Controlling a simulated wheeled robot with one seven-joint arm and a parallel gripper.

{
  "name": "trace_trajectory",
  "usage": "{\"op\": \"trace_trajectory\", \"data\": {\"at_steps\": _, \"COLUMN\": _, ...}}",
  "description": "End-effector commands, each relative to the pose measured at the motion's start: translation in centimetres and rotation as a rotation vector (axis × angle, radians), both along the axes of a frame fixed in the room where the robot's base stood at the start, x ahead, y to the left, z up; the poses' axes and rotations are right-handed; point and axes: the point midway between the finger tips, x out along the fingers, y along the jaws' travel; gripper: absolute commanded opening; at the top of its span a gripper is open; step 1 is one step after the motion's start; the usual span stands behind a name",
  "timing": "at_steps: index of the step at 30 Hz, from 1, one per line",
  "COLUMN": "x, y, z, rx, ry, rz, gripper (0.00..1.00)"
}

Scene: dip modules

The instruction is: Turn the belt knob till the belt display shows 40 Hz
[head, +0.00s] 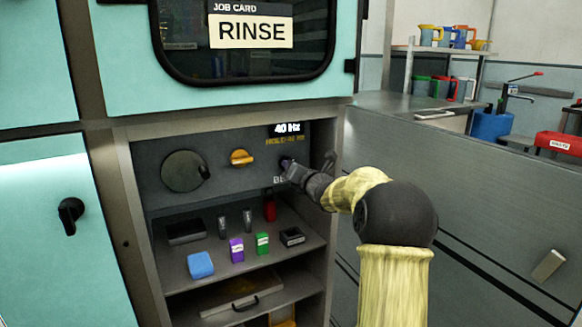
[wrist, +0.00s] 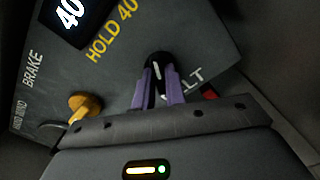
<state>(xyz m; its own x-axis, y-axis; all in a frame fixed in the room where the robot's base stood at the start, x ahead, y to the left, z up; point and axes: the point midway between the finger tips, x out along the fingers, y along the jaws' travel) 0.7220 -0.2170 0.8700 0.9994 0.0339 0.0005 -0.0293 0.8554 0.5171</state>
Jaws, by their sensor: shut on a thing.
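The belt display (head: 287,129) at the top right of the panel reads 40 Hz, and the wrist view shows its "40" (wrist: 69,12). Yellow lettering below it reads HOLD 40 in the wrist view. The black belt knob (wrist: 157,68) has a white pointer line and sits above the partly covered word BELT. My gripper (wrist: 161,85) has its purple fingers shut on the knob, one on each side. In the head view my gripper (head: 290,170) is at the panel's right side and mostly hides the knob.
A yellow brake knob (head: 241,158) and a large round dial (head: 184,171) are to the left on the panel. A shelf below holds a blue block (head: 200,265), a purple box (head: 236,250), a green box (head: 262,243) and a red item (head: 270,207). The cabinet's side wall stands close at right.

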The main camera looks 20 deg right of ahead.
Motion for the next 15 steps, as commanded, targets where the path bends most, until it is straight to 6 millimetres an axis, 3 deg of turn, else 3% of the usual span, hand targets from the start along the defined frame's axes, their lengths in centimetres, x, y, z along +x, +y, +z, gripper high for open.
{"op": "trace_trajectory", "data": {"at_steps": 11, "x": -0.01, "y": 0.05, "z": -0.52, "rx": 0.008, "ry": 0.009, "rz": 0.001, "gripper": 0.0}}
{"op": "trace_trajectory", "data": {"at_steps": 12, "x": -0.01, "y": 0.05, "z": -0.53, "rx": 0.007, "ry": 0.009, "rz": 0.001, "gripper": 0.17}}
{"op": "trace_trajectory", "data": {"at_steps": 15, "x": 0.0, "y": 0.05, "z": -0.45, "rx": 0.007, "ry": 0.008, "rz": 0.001, "gripper": 0.35}}
